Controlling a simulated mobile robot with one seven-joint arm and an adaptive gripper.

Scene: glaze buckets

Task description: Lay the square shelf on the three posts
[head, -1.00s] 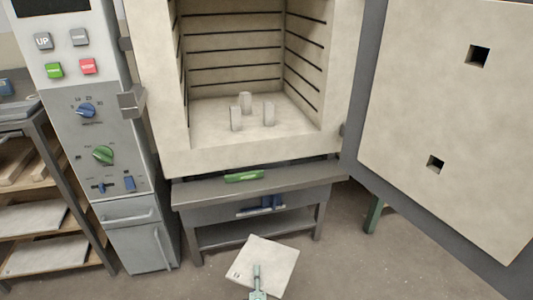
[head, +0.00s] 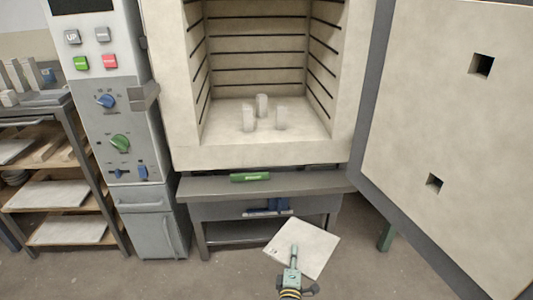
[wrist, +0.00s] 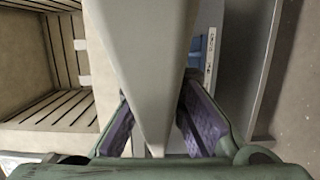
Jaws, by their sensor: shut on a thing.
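The square shelf (head: 313,249) is a pale flat slab, held out in front of the kiln and below its opening in the head view. My gripper (head: 294,254) is shut on the shelf's near edge. In the wrist view the shelf (wrist: 150,60) runs edge-on between the purple-padded fingers (wrist: 152,130). The three posts stand upright on the kiln floor: a left one (head: 248,118), a back one (head: 262,105) and a right one (head: 280,118). Their tops are bare. The shelf is apart from them.
The kiln (head: 180,100) is open, with grooved inner walls. Its door (head: 430,110) stands open at the right. A metal stand (head: 200,187) with a green handle lies below the opening. The control column (head: 115,125) and a rack of slabs (head: 50,195) are at the left.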

